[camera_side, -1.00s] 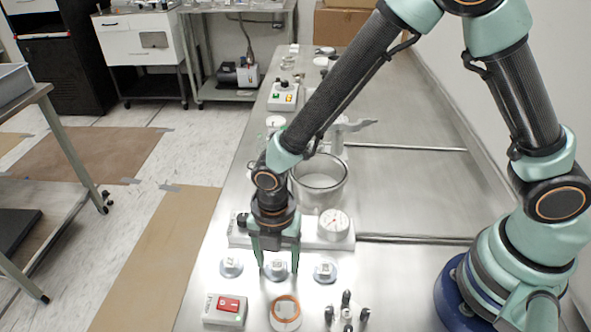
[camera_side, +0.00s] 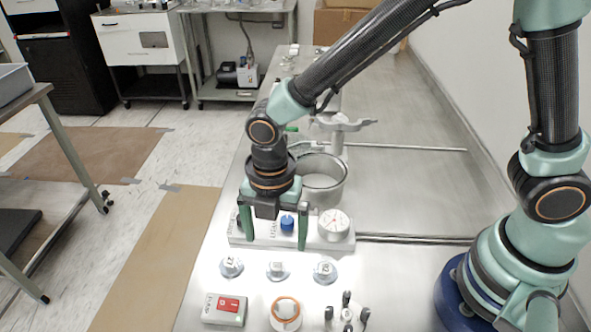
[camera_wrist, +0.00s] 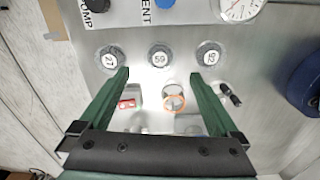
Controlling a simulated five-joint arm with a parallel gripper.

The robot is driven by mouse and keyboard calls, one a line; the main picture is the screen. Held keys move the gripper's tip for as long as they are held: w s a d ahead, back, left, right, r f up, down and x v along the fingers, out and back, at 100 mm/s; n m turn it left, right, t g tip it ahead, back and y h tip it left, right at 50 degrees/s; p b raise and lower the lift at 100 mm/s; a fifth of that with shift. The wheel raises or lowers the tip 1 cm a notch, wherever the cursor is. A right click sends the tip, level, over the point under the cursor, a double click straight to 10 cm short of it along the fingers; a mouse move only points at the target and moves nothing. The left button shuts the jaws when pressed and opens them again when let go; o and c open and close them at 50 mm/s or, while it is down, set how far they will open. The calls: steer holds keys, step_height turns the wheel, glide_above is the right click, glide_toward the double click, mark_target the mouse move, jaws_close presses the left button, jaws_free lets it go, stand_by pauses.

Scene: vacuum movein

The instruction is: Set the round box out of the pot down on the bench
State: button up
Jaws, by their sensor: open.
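Three small round boxes with numbered white labels sit in a row on the bench (camera_side: 400,290). They are the left one (camera_side: 231,267), the middle one (camera_side: 277,270) and the right one (camera_side: 325,272). In the wrist view they read 21 (camera_wrist: 110,58), 59 (camera_wrist: 159,58) and what looks like 93 (camera_wrist: 208,54). My gripper (camera_side: 276,244) is open and empty, raised above the row, its fingers apart on either side of the middle box in the wrist view (camera_wrist: 160,75). The metal pot (camera_side: 322,182) stands behind, open at the top; its floor is hidden.
A white panel with a blue knob (camera_side: 287,222) and a round gauge (camera_side: 334,224) lies behind the boxes. In front are a red-switch box (camera_side: 225,309), an orange-ringed cup (camera_side: 286,312) and small black-topped posts (camera_side: 347,313). The bench at right is clear.

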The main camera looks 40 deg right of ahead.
steer(key=w+d+r+m+t, duration=0.2)
steer(key=d+r+m, duration=0.8)
steer(key=r+m, duration=0.15)
steer(key=s+d+r+m+t, duration=0.1)
steer(key=s+d+r+m, duration=0.1)
steer(key=d+m, duration=0.4)
steer(key=s+d+r+m+t, duration=0.2)
steer(key=d+r+m, duration=0.1)
steer(key=d+m, duration=0.3)
steer(key=shift+d+r+m+t, duration=0.2)
steer(key=shift+d+m+t, duration=0.1)
steer(key=shift+m, duration=0.75)
